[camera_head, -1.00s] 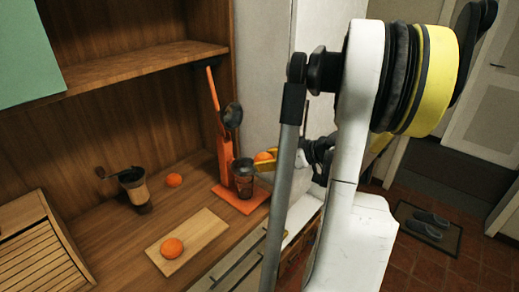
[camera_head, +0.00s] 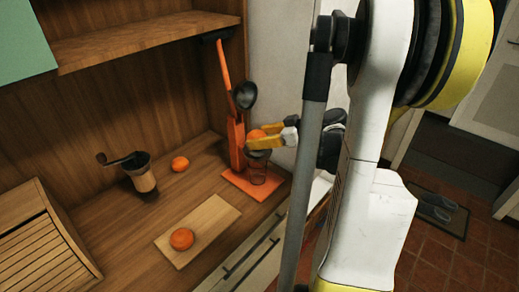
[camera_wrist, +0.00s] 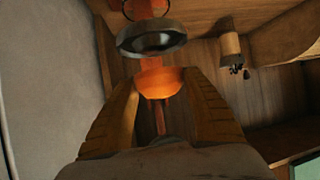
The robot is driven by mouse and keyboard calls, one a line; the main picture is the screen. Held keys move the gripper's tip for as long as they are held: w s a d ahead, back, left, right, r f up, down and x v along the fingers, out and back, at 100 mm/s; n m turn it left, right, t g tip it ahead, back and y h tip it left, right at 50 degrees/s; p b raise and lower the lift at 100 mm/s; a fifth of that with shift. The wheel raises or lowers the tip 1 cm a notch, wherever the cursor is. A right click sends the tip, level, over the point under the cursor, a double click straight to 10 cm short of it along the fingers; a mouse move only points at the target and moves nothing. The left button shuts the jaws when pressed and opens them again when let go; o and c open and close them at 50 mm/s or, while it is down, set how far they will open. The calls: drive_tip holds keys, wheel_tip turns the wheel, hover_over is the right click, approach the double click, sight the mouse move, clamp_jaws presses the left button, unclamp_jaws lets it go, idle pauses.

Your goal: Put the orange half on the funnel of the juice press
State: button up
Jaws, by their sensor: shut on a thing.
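My gripper (camera_head: 262,142) is shut on an orange half (camera_head: 257,134), which also shows between the yellow fingers in the wrist view (camera_wrist: 158,80). The orange juice press (camera_head: 235,140) stands at the back right of the counter. Its dark funnel (camera_wrist: 150,40) shows in the wrist view, close to the orange half; in the head view the fingers partly cover it. The orange half is just above the funnel; I cannot tell if they touch. The press's dark pressing cup (camera_head: 244,95) is raised with the lever.
A cutting board (camera_head: 205,222) with another orange piece (camera_head: 181,239) lies in front. An orange (camera_head: 180,164) and a hand grinder (camera_head: 140,175) stand to the left, with a slatted wooden box (camera_head: 40,240) beyond. A shelf (camera_head: 140,38) hangs above. A wall is right of the press.

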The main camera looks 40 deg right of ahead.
sight(259, 151)
drive_tip(key=shift+f+b, duration=0.8)
drive_tip(key=shift+f, duration=1.1)
drive_tip(key=shift+f, duration=0.15)
drive_tip(key=o, duration=1.1)
drive_tip(key=shift+o, duration=0.2)
